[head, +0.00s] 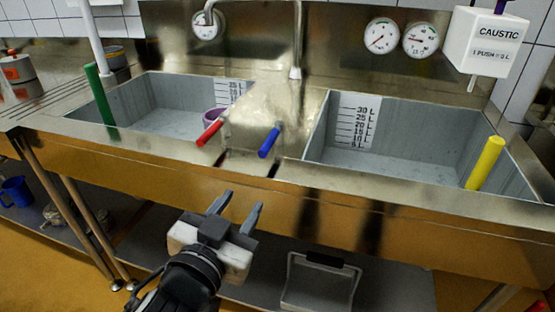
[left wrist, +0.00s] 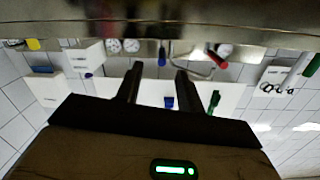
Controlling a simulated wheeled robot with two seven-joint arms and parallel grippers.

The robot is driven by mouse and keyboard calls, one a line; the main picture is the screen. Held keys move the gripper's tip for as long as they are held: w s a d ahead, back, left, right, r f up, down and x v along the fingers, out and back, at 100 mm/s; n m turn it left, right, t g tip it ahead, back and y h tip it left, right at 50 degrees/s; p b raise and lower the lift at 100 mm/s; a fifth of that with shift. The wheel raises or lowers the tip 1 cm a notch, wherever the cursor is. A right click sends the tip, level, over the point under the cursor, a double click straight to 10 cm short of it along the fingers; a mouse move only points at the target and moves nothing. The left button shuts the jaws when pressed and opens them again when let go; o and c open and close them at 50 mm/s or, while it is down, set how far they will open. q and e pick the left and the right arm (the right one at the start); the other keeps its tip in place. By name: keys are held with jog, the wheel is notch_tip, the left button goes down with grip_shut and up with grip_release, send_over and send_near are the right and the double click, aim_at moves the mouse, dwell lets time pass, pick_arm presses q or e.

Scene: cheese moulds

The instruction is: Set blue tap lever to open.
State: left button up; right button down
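The blue tap lever (head: 270,141) sits on the steel strip between the two sinks, its handle tilted toward the front edge. The red tap lever (head: 209,132) is to its left. My left gripper (head: 242,202) is open and empty, in front of the sink unit and below the levers, touching neither. In the left wrist view, which looks upside down, the blue lever (left wrist: 162,57) shows between and beyond the open fingers (left wrist: 159,70). The red lever (left wrist: 217,60) is to the right there. My right gripper is not in view.
The left sink (head: 165,122) holds a purple round thing (head: 213,114); a green upright pipe (head: 100,95) stands at its left. The right sink (head: 400,165) has a yellow upright pipe (head: 486,162). The steel front edge (head: 330,182) lies between my gripper and the levers.

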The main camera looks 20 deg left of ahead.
aim_at(268, 145)
pick_arm(q)
jog(key=shift+t, duration=0.4)
jog(key=w, duration=0.5)
jog(key=w+r+p, duration=0.1)
jog(key=w, duration=0.4)
jog(key=w+r, duration=0.1)
jog(key=w, duration=0.5)
jog(key=shift+d+p, duration=0.15)
jog(key=shift+p, duration=0.25)
grip_shut()
